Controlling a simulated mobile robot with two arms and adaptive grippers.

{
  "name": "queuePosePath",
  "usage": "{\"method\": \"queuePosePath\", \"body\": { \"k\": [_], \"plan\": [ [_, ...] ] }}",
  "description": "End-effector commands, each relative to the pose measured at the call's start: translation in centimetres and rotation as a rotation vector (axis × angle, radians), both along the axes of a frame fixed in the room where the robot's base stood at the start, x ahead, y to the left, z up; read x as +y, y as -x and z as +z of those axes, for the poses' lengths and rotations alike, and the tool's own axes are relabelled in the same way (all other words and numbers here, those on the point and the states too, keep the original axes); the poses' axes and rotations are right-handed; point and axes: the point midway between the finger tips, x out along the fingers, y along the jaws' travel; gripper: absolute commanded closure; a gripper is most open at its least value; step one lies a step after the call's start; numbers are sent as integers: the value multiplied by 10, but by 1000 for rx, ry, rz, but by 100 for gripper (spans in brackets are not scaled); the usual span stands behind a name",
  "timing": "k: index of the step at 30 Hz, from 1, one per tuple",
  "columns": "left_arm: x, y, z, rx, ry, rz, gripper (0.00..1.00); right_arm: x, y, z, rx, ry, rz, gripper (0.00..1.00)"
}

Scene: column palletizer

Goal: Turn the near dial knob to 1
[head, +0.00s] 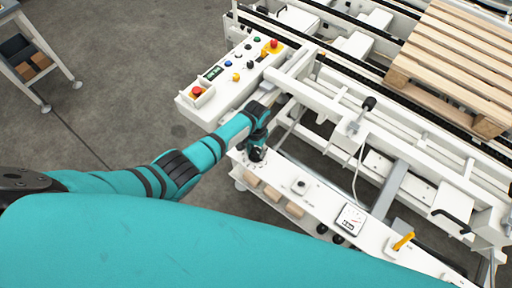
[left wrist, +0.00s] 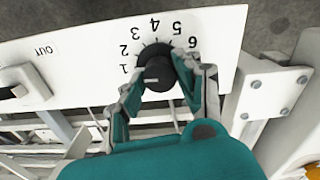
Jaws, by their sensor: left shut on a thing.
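The black dial knob (left wrist: 157,70) sits on a white panel (left wrist: 80,30) with numbers 1 to 6 printed around it. A small pale mark on the knob lies on its left side, roughly toward the 1; the exact alignment is hard to tell. My left gripper (left wrist: 163,82) is shut on the knob, one finger on each side. My right gripper is not in view.
Another black knob (head: 300,185), a gauge (head: 350,218) and a yellow lever (head: 403,241) are along the same panel. A button box (head: 232,75) stands beyond my left arm. A wooden pallet (head: 455,60) lies on the conveyor at the right.

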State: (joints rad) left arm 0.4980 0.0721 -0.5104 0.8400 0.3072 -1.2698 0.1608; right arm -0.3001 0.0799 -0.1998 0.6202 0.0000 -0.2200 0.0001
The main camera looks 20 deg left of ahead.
Motion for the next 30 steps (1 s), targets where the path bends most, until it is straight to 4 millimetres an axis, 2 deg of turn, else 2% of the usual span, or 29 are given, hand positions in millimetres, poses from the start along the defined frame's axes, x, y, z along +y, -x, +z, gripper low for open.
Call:
{"method": "queuePosePath", "body": {
  "k": [20,21,26,30],
  "plan": [
    [0,-1,1,-4,1,68,98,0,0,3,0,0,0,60],
    [0,-2,1,-4,1,67,65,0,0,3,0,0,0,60],
    [0,-1,1,-3,0,67,44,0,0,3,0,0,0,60],
    [0,-1,0,-2,0,66,43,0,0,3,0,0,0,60]
  ]
}}
